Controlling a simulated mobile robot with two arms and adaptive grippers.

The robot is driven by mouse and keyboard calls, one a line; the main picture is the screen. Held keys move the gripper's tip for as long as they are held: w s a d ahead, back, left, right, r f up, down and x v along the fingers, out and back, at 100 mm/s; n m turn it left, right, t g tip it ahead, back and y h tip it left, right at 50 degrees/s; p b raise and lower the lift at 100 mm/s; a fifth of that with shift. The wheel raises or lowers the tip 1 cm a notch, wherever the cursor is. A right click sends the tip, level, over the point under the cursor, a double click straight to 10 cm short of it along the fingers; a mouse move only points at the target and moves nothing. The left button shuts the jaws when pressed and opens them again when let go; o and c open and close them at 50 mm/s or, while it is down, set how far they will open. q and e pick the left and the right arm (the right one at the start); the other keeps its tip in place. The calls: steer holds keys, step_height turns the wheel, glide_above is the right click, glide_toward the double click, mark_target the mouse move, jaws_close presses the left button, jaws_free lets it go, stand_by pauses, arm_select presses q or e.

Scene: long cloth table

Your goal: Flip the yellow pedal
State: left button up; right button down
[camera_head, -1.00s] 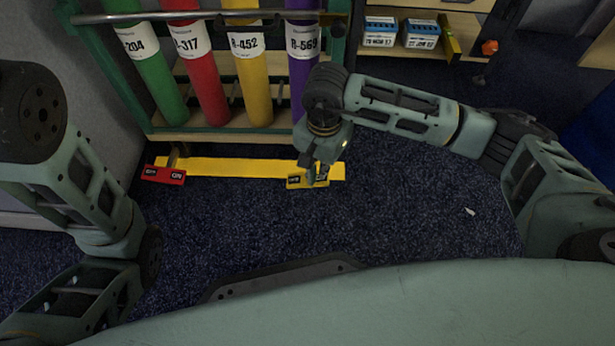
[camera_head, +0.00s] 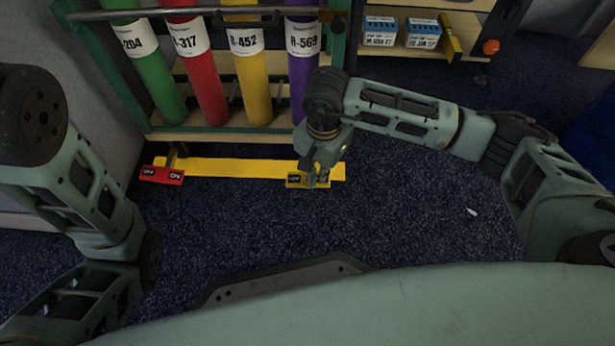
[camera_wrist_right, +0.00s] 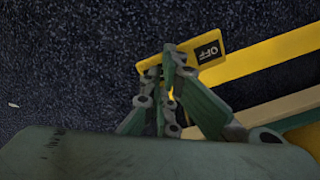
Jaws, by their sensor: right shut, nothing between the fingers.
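The yellow pedal (camera_head: 293,181) sits at the right end of a yellow floor bar (camera_head: 230,168), in front of the cylinder rack. In the right wrist view the pedal (camera_wrist_right: 222,41) shows a black label that reads OFF. My right gripper (camera_head: 312,183) is shut and empty, pointing down at the pedal and hiding part of it. In the right wrist view its fingertips (camera_wrist_right: 172,50) are together over the pedal's near part; I cannot tell whether they touch it. My left arm is at the left edge, its gripper out of view.
A red pedal (camera_head: 162,175) is at the bar's left end. A green rack (camera_head: 222,133) holds green, red, yellow and purple cylinders behind the bar. Shelves with blue-and-white boxes (camera_head: 422,33) stand at the back right. The dark carpet (camera_head: 240,220) in front is clear.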

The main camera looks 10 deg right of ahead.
steer(key=shift+f, duration=0.2)
steer(key=shift+r+p, duration=2.5)
steer(key=shift+r, duration=1.1)
